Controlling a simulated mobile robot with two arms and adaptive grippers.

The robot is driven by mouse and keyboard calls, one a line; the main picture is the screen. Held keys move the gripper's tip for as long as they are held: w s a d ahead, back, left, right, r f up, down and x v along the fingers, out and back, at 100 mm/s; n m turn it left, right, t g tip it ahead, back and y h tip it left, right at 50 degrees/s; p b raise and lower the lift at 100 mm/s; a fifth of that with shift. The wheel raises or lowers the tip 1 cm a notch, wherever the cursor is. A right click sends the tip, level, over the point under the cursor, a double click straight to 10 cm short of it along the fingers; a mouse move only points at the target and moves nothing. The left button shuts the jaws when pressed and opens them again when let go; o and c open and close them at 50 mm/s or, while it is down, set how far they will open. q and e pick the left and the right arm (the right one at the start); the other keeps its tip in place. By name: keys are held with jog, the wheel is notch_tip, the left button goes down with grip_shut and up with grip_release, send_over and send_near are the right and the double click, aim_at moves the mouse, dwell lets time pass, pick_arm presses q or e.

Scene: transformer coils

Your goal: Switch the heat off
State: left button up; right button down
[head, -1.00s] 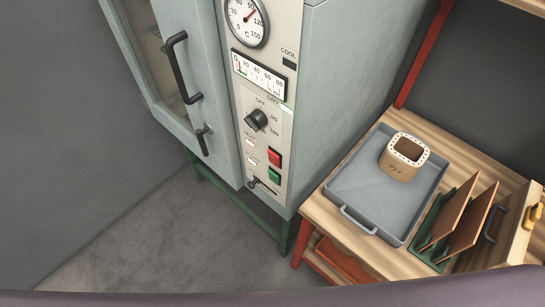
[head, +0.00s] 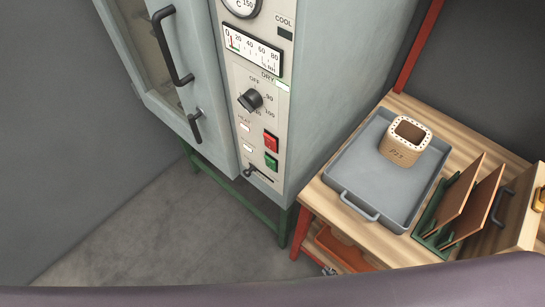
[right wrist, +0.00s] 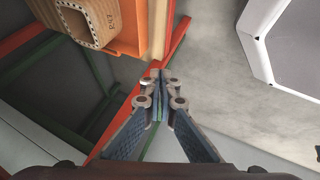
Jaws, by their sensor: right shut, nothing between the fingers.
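The oven's control panel (head: 255,110) faces me in the head view. It carries a black knob (head: 250,100) marked OFF, 90 and 100, a red button (head: 271,142) and a green button (head: 271,161) below it. A small pale lamp (head: 244,127) sits under the HEAT label. Nothing touches the knob or buttons. My right gripper (right wrist: 160,78) is shut and empty in the right wrist view. In the head view, only a small grey part, seemingly its tip (head: 328,270), shows low beside the bench leg, well below the panel. My left gripper is out of view.
The oven door (head: 170,70) with black handles is at left. A wooden bench (head: 310,200) at right holds a grey tray (head: 350,165) with a coil former (head: 404,142), and a green rack (head: 432,235) with brown boards. Bare floor (head: 150,235) lies in front.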

aim_at(270, 143)
jog(key=w+a+r+n+t+y+b, duration=0.2)
jog(key=w+a+r+n+t, duration=0.25)
jog(key=r, duration=0.45)
jog(key=a+r+n+t+y+b, duration=0.1)
jog(key=a+r+n+y, duration=0.1)
jog(key=r, duration=1)
jog(key=w+a+r+n+t+y+b, duration=0.1)
jog(key=a+r+n, duration=0.4)
jog(key=r, duration=0.7)
jog(key=w+a+r+n+t+y+b, duration=0.1)
jog(key=a+r+n+t+y+b, duration=0.1)
jog(key=r, duration=1)
jog(key=shift+w+a+n+y+b, duration=0.2)
jog(key=shift+a+n+y+b, duration=0.45)
jog(key=shift+a+n, duration=0.3)
jog(key=shift+t, duration=0.25)
jog(key=shift+w+a+r+p, duration=0.1)
jog(key=shift+w+a+p, duration=0.4)
jog(key=shift+w, duration=1.4)
jog(key=shift+w+a+r+p, duration=0.2)
jog(key=shift+w+p, duration=0.6)
jog(key=shift+w, duration=1.1)
jog(key=shift+w+a+r+p, duration=0.1)
jog(key=shift+w+a+p, duration=0.45)
jog(key=shift+w, duration=1.35)
